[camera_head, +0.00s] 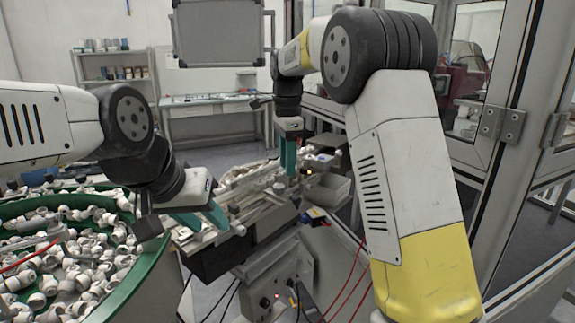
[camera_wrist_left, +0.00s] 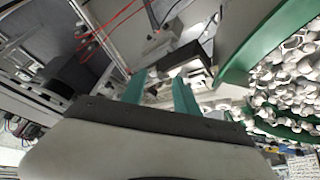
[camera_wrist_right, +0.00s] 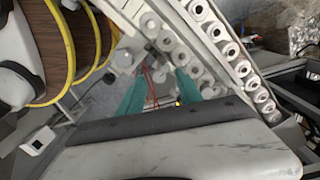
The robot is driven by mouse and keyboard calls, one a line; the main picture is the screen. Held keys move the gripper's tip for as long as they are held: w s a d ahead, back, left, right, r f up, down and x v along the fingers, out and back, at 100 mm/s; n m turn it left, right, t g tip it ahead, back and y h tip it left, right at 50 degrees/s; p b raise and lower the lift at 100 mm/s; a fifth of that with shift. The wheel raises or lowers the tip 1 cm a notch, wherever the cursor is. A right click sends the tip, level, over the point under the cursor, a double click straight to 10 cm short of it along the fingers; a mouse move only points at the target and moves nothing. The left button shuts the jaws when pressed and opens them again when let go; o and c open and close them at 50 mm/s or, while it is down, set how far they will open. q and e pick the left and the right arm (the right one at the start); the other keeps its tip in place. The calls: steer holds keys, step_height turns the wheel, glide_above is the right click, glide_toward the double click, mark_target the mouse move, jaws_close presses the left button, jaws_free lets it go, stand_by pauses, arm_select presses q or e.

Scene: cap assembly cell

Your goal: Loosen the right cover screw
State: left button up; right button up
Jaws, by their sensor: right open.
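A metal rail assembly (camera_head: 262,205) runs diagonally below my grippers in the head view. I cannot clearly make out the right cover screw in any view. My right gripper (camera_head: 289,158) points down over the far part of the assembly, its teal fingers apart. The right wrist view shows these open fingers (camera_wrist_right: 162,80) above a rail with white caps (camera_wrist_right: 215,30); nothing is clearly held. My left gripper (camera_head: 210,222) is at the near left end of the assembly. In the left wrist view its teal fingers (camera_wrist_left: 158,92) are apart, and I see nothing clearly held between them.
A round green-rimmed feeder (camera_head: 140,285) full of white caps (camera_head: 85,245) stands at the left. A grey bin (camera_head: 328,190) sits right of the rail. Red cables (camera_head: 348,285) hang at the front right. A glazed metal frame (camera_head: 510,80) borders the right side.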

steer(key=shift+f, duration=0.45)
